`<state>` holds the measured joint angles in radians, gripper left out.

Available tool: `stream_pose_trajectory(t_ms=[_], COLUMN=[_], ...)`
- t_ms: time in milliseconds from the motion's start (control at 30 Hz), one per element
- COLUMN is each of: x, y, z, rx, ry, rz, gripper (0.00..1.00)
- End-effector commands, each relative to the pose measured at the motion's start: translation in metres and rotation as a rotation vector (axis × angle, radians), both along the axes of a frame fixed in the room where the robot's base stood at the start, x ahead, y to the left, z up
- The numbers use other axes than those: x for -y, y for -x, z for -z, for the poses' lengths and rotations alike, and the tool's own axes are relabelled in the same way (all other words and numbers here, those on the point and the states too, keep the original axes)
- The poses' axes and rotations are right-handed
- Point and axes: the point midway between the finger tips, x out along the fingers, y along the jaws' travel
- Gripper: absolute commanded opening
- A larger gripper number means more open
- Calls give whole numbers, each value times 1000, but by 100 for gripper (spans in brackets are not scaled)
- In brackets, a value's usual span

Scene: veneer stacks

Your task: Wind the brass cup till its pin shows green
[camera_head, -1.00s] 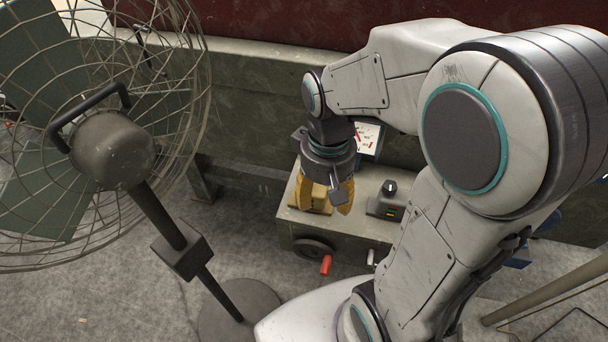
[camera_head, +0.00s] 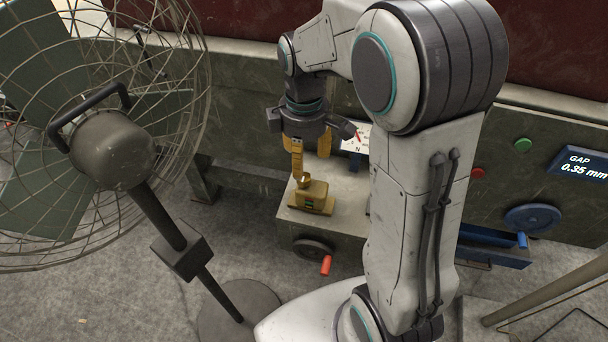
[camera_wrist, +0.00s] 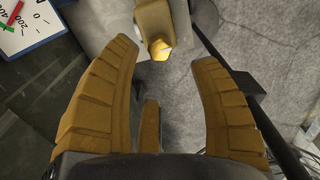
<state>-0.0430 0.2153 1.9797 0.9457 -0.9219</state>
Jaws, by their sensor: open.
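The brass cup (camera_head: 304,182) sits on top of a brass body (camera_head: 314,196) at the left of a grey bench top. A small green mark shows on the body's front; I cannot tell whether it is the pin. My gripper (camera_head: 309,165) is open, with yellow fingers pointing down just above and behind the cup. In the head view one finger ends close to the cup; contact is not clear. In the wrist view, the brass piece (camera_wrist: 156,22) lies beyond the fingertips of my gripper (camera_wrist: 165,62), with nothing between the fingers.
A dial gauge (camera_head: 355,140) stands behind the bench (camera_head: 345,205). A handwheel with a red handle (camera_head: 326,265) is on the bench front. A caged fan (camera_head: 110,150) stands at left. A panel at right has a display (camera_head: 584,163) reading GAP 0.35 mm and a blue handwheel (camera_head: 533,217).

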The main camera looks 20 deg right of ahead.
Motion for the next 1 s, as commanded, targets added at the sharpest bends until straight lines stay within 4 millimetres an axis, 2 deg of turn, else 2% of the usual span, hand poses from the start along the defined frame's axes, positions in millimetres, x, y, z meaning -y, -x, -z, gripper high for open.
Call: stream_pose_trajectory(t_ms=[600,1000], x=[0,0], y=[1,0], z=[64,72], rx=[-4,-1], ry=[0,-1], rz=[-15,-14], gripper=[57,57])
